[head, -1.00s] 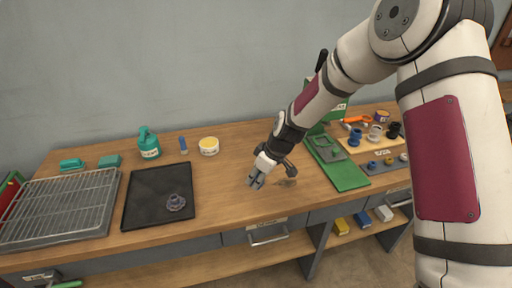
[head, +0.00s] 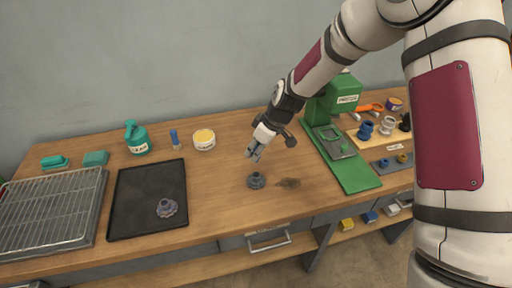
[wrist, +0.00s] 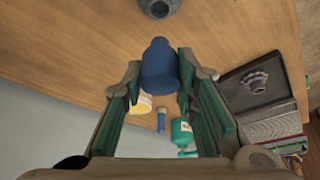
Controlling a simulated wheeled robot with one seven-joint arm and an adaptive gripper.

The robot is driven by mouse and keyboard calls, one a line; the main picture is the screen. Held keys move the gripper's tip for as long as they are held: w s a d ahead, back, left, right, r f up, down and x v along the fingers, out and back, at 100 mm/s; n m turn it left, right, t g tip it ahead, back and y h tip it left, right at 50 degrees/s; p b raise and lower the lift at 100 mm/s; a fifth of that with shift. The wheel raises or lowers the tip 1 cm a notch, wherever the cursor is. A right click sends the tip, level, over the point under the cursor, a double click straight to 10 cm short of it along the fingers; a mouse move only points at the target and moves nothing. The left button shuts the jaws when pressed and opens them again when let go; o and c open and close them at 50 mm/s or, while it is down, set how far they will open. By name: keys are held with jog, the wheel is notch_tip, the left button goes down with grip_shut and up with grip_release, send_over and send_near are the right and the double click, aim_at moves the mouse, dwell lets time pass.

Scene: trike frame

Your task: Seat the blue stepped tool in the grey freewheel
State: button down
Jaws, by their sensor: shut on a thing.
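My gripper (head: 253,155) is shut on the blue stepped tool (wrist: 160,65), which shows between the fingers in the wrist view; in the head view it is hard to make out. A dark grey toothed freewheel (head: 256,180) lies on the bare wood just below my gripper in the head view. It also shows at the top edge of the wrist view (wrist: 160,8), partly cut off, beyond the tool's tip. The tool looks apart from it. A second, purplish-grey toothed part (head: 167,208) lies on the black tray (head: 150,180).
A green press (head: 335,100) stands to the right, with blue and grey parts beyond it. A wire rack (head: 50,205), a teal bottle (head: 137,138), a small blue cylinder (head: 176,140) and a yellow-topped tub (head: 204,139) are to the left. The wood around the freewheel is clear.

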jog(key=shift+f+b, duration=0.65)
jog(key=shift+f, duration=2.25)
jog(key=shift+f+b, duration=0.4)
jog(key=shift+f, duration=0.9)
jog(key=c, duration=1.2)
grip_release()
jog(key=v, duration=1.2)
